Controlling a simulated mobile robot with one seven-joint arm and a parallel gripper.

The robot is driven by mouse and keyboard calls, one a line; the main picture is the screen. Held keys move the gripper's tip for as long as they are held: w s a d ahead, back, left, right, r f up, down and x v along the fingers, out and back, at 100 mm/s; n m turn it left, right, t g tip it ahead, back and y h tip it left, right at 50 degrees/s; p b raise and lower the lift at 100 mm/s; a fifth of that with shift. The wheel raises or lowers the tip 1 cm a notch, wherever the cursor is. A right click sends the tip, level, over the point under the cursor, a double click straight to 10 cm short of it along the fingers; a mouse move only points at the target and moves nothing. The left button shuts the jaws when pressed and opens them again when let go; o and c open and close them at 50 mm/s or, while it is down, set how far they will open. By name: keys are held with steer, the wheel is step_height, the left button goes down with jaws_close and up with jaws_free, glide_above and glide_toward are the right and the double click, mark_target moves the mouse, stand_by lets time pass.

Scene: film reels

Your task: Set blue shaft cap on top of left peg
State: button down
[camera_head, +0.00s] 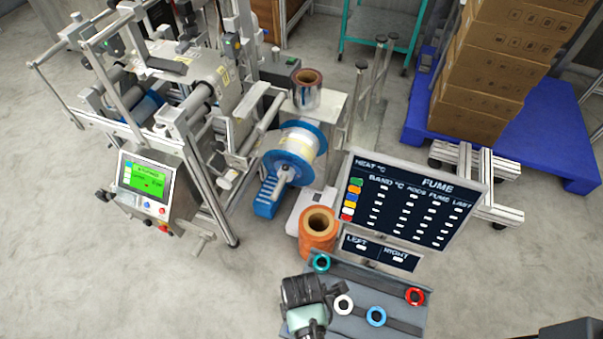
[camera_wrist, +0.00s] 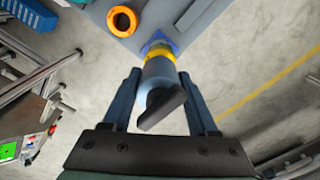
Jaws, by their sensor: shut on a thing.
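My gripper (camera_wrist: 160,90) is shut on a pale blue-grey cylindrical piece (camera_wrist: 158,75) with a black bar across its near end. A yellow band (camera_wrist: 158,55) and a blue flange (camera_wrist: 158,42) show just beyond it. I cannot tell whether this is the blue shaft cap. In the head view my gripper (camera_head: 322,290) is at the left part of the grey bench (camera_head: 375,300), and the held piece is mostly hidden. A blue ring (camera_head: 376,316) lies on the bench. Two upright metal posts, the left one (camera_head: 359,85) and the right one (camera_head: 378,60), stand farther back.
White (camera_head: 343,305), teal (camera_head: 321,263) and red (camera_head: 414,296) rings are on the bench. A dark signboard (camera_head: 410,200) stands behind it, above a LEFT/RIGHT sign (camera_head: 380,254). An orange reel (camera_head: 318,222) and a machine (camera_head: 160,100) stand left. Boxes (camera_head: 490,70) occupy a blue pallet (camera_head: 550,120).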

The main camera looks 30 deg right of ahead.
steer(key=shift+f, duration=0.25)
steer(key=shift+f+b, duration=0.55)
steer(key=shift+f, duration=0.2)
steer(key=shift+f, duration=0.15)
steer(key=shift+c, duration=0.5)
jaws_free()
step_height(320, 180, up, 13)
steer(key=shift+p, duration=1.15)
